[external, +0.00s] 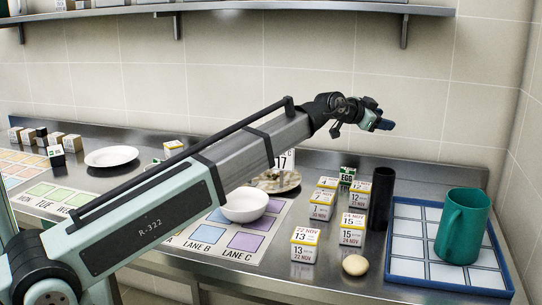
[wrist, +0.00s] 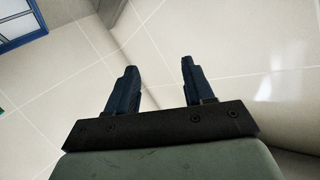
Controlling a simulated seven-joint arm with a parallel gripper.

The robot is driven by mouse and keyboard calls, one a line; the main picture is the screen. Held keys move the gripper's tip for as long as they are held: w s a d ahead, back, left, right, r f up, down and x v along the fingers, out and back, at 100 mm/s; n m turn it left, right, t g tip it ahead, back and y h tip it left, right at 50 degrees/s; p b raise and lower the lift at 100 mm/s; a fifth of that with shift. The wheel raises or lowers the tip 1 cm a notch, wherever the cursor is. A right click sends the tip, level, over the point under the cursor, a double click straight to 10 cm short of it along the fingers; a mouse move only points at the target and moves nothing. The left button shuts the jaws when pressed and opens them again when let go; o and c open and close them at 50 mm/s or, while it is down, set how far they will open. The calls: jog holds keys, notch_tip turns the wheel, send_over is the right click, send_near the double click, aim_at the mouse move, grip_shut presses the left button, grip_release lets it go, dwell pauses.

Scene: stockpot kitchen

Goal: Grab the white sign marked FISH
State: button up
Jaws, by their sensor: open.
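I cannot make out a white sign marked FISH in either view; my arm hides part of the counter in the external view. A green and white block marked EGG (external: 347,175) stands behind the dated cubes. A white card marked 17 (external: 284,158) is partly hidden behind my arm. My gripper (external: 384,125) is raised above the back of the counter, in front of the tiled wall, apart from everything on the counter. In the wrist view my gripper (wrist: 155,82) has its two dark fingers spread, with nothing between them.
Several dated cubes (external: 305,244), a tall black cylinder (external: 382,199) and a tan round object (external: 355,265) stand at the right. A teal mug (external: 462,228) stands on a blue-rimmed tray (external: 430,287). A shelf (external: 300,10) runs above.

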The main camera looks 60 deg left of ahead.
jog(key=s+a+f+m+g+y, duration=0.15)
jog(key=s+a, duration=0.25)
jog(key=a, duration=0.5)
jog(key=s+a+f+g, duration=0.15)
jog(key=s+a, duration=0.25)
jog(key=a, duration=0.4)
jog(key=m+g+h, duration=0.2)
jog(key=m+g, duration=0.1)
jog(key=g, duration=1)
send_near(160, 159)
jog(key=shift+y, duration=0.25)
jog(key=f, duration=0.3)
jog(key=s+f, duration=0.1)
jog(key=f, duration=0.6)
jog(key=shift+s+a+f, duration=0.2)
jog(key=shift+a+f, duration=0.1)
jog(key=shift+a, duration=0.05)
grip_shut()
